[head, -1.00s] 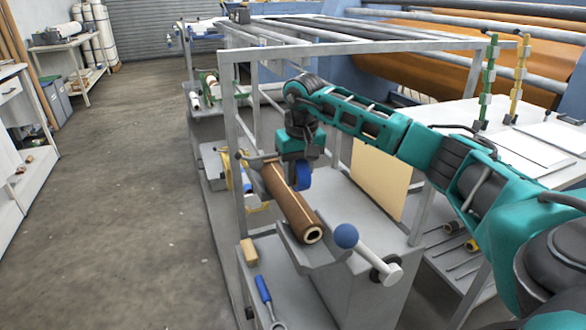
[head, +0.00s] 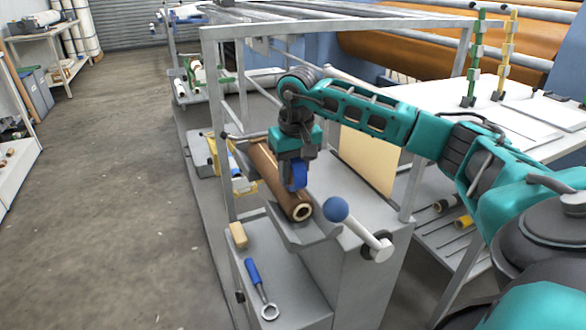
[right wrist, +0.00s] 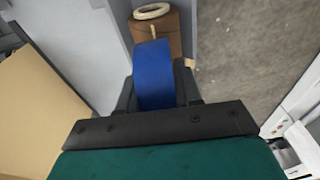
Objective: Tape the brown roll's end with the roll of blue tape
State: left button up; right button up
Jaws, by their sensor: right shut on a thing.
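The brown roll (head: 272,176) lies in a grey cradle on the bench frame, its open pale core end facing me. My right gripper (head: 297,172) is shut on the roll of blue tape (head: 299,176), just at the right side of the brown roll near its front end. In the right wrist view the blue tape (right wrist: 153,75) stands between the fingers, and the brown roll (right wrist: 165,32) with its pale ring end shows just beyond it. I cannot tell whether the tape touches the brown roll. My left gripper is not in view.
A blue ball-ended lever (head: 336,209) stands right of the roll's front end. A wooden block (head: 238,235) and a blue-handled wrench (head: 258,285) lie on the lower front shelf. A tan panel (head: 367,160) stands behind. Grey frame posts surround the cradle.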

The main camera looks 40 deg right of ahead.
jog(key=shift+f, duration=0.3)
dwell(0.8)
jog(key=shift+w+r, duration=0.1)
jog(key=shift+w, duration=0.1)
jog(key=shift+w+d, duration=0.15)
jog(key=shift+w, duration=0.25)
jog(key=shift+w, duration=0.1)
jog(key=shift+w+d, duration=0.2)
jog(key=shift+w, duration=0.2)
jog(key=shift+w+p, duration=0.15)
jog(key=shift+p, duration=0.15)
jog(key=shift+w+d, duration=0.15)
jog(key=shift+w, duration=0.25)
dwell(0.3)
